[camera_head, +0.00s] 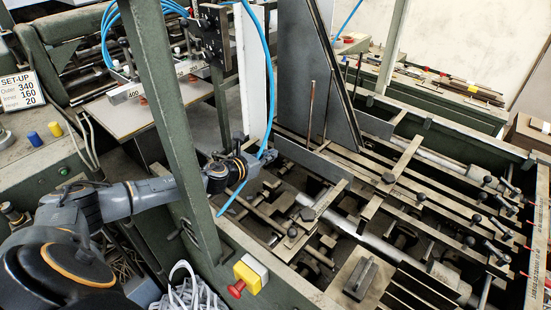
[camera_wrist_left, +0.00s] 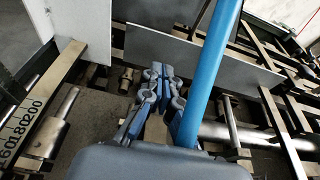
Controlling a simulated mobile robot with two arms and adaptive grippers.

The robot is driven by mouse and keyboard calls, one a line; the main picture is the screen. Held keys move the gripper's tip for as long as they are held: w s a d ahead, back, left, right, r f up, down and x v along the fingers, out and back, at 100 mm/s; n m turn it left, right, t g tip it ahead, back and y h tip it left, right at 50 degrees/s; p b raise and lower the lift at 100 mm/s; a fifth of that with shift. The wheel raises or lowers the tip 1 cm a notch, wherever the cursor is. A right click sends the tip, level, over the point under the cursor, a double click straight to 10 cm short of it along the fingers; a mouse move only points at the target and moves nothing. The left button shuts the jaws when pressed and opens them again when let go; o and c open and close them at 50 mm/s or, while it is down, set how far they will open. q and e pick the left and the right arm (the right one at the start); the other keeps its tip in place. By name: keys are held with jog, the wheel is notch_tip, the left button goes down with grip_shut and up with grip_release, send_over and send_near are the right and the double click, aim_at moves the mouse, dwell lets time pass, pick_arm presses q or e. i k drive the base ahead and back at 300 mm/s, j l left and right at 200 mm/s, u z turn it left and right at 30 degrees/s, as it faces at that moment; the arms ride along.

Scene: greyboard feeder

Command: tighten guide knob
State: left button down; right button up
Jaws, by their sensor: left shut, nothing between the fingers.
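Several black knobs show on the feeder's bars in the head view, among them one (camera_head: 388,178) on the middle rails and one (camera_head: 308,214) closer to my arm. I cannot tell which is the guide knob. My left gripper (camera_head: 268,157) is beside the green upright, above the near-left part of the feeder. Its blue-grey fingers are shut and empty in the left wrist view (camera_wrist_left: 160,75). No knob is between or touching them. My right gripper is not in view.
A blue hose (camera_wrist_left: 213,65) passes close to the right of the fingers. A grey plate (camera_wrist_left: 200,54) stands ahead. The green upright (camera_head: 168,120) crosses in front of my left arm. A red button on a yellow box (camera_head: 250,274) sits on the front frame.

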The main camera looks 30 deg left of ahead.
aim_at(308, 215)
jog(key=k+j, duration=0.1)
jog(key=k, duration=0.45)
jog(key=k+j, duration=0.1)
jog(key=k, duration=0.45)
